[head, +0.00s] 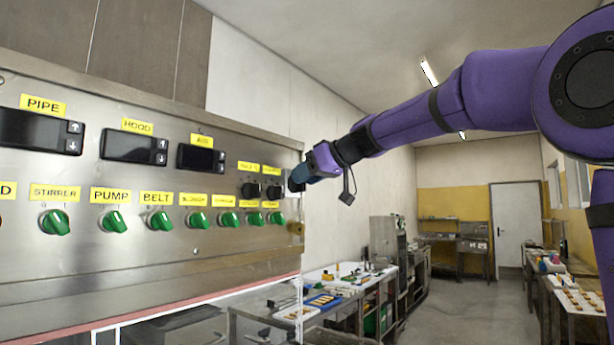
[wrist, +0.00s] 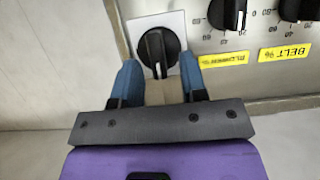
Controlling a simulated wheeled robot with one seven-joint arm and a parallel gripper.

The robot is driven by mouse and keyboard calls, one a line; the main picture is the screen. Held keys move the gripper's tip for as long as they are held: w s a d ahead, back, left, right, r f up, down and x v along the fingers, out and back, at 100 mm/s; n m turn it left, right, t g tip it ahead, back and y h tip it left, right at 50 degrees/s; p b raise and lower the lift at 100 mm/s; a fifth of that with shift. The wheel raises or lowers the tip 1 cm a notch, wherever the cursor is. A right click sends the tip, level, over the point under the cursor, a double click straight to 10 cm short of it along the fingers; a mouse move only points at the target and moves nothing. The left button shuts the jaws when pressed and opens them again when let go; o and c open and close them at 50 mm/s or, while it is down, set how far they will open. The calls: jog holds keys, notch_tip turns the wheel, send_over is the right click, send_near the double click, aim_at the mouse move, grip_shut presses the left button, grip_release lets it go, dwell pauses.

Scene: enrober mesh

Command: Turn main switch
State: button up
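The main switch (wrist: 158,50), a black rotary knob on a white square plate, shows in the wrist view near the edge of the steel panel. Its grip stands roughly upright in that picture, slightly tilted. My gripper (wrist: 160,66) is open, with one blue finger on each side of the knob's lower part. Gaps show between the fingers and the knob; how deep the fingers reach is hard to tell. In the head view my gripper (head: 299,178) is at the panel's right end and hides the switch.
The steel control panel (head: 150,255) carries several green knobs (head: 113,221), displays (head: 132,147) and yellow labels. Black dials (wrist: 228,14) sit beside the switch. A work table (head: 330,290) stands beyond the panel, with open floor to its right.

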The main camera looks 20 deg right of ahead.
grip_shut()
jog(key=shift+m+y, duration=0.3)
jog(key=m+y, duration=0.2)
jog(key=m, duration=0.2)
jog(key=d+f+m+g+y, duration=0.1)
jog(key=m+y, duration=0.1)
jog(key=m, duration=0.2)
jog(key=w+f+m+y, duration=0.1)
jog(key=m+y, duration=0.1)
jog(key=m, duration=0.2)
jog(key=shift+d+m+y, duration=0.3)
jog(key=shift+m, duration=0.3)
dwell(0.4)
grip_release()
